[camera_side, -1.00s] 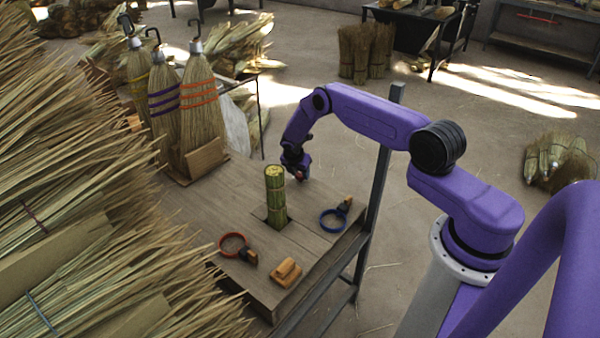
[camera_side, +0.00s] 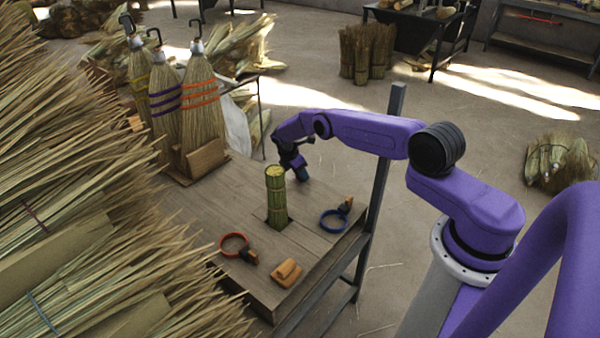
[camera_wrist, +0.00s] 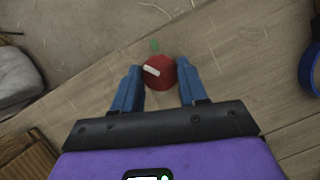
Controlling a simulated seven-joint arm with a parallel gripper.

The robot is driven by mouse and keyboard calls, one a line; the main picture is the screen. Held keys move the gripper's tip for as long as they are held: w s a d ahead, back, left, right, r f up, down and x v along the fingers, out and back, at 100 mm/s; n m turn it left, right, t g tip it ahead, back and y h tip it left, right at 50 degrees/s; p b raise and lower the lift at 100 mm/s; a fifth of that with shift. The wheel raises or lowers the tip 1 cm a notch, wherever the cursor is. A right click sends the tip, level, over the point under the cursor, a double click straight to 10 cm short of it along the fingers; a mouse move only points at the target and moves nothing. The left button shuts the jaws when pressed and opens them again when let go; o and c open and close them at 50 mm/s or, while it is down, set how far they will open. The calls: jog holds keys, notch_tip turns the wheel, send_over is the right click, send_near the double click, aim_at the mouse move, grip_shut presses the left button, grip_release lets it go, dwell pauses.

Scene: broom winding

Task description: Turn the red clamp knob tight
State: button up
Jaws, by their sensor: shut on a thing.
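The red clamp knob (camera_wrist: 160,82) is round with a white bar mark on its top, which slants in the wrist view. A small green mark (camera_wrist: 154,46) lies on the wood just beyond it. My gripper (camera_wrist: 158,68) has one blue finger on each side of the knob and is shut on it. In the side view my gripper (camera_side: 302,174) is low at the far edge of the wooden bench (camera_side: 215,205), behind the upright green-tan bundle (camera_side: 276,195). The knob is hidden there by my gripper.
A blue ring clamp (camera_side: 333,221) lies right of the bundle and a red ring clamp (camera_side: 234,243) lies front left. An orange-brown block (camera_side: 287,273) sits near the front edge. A grey post (camera_side: 385,160) rises beside my arm.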

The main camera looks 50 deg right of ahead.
jog(key=shift+a, duration=0.1)
dwell(0.4)
jog(key=o, duration=1.1)
jog(key=shift+c, duration=0.2)
jog(key=shift+r, duration=0.1)
jog(key=v, duration=1.7)
jog(key=shift+w, duration=0.2)
